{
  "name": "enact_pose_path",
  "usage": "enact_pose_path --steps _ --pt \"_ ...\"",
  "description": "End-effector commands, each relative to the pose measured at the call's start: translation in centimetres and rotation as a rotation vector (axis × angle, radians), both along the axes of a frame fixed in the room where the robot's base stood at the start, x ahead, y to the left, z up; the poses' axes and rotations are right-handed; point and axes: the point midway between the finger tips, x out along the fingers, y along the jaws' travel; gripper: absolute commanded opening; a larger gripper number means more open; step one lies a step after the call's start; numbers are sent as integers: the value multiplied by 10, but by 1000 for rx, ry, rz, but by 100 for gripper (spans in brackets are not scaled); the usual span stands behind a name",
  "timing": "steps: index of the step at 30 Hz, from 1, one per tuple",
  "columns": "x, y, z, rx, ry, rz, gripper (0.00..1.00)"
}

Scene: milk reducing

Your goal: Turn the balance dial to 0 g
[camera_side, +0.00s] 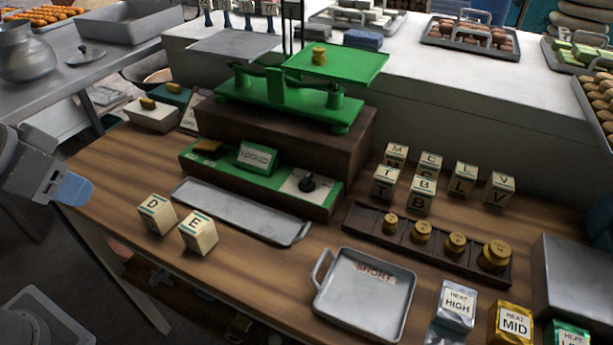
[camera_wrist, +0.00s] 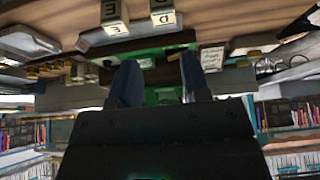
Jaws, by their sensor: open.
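The balance dial (camera_side: 307,184) is a black knob on a white plate at the right end of the green front panel (camera_side: 222,163). Its setting is too small to read. A sign reading LOCKED (camera_side: 257,156) stands mid-panel. The green balance (camera_side: 270,90) stands above on a brown base; a brass weight (camera_side: 319,54) sits on its right green pan, and its left grey pan looks empty. My gripper (camera_side: 73,190) is at the far left beside the table edge, well away from the dial. In the wrist view my gripper (camera_wrist: 160,80) is open and empty between two dark fingers.
Blocks D (camera_side: 156,214) and E (camera_side: 198,232) and a long grey tray (camera_side: 240,210) lie before the panel. A brass-weight rack (camera_side: 427,243), letter blocks (camera_side: 421,194), a SHORT tray (camera_side: 365,300) and heat packets (camera_side: 456,304) stand to the right. Bare wood lies at front left.

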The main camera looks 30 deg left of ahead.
Motion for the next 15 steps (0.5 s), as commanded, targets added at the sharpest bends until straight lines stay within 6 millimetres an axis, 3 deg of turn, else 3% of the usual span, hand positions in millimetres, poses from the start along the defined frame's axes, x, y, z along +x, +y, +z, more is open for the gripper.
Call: enact_pose_path --steps 5,8,15 --pt "7 -2 7 -4 11 -2 38" --pt "25 -8 24 -14 40 -8 38" --pt "101 -42 69 -41 158 -16 38"
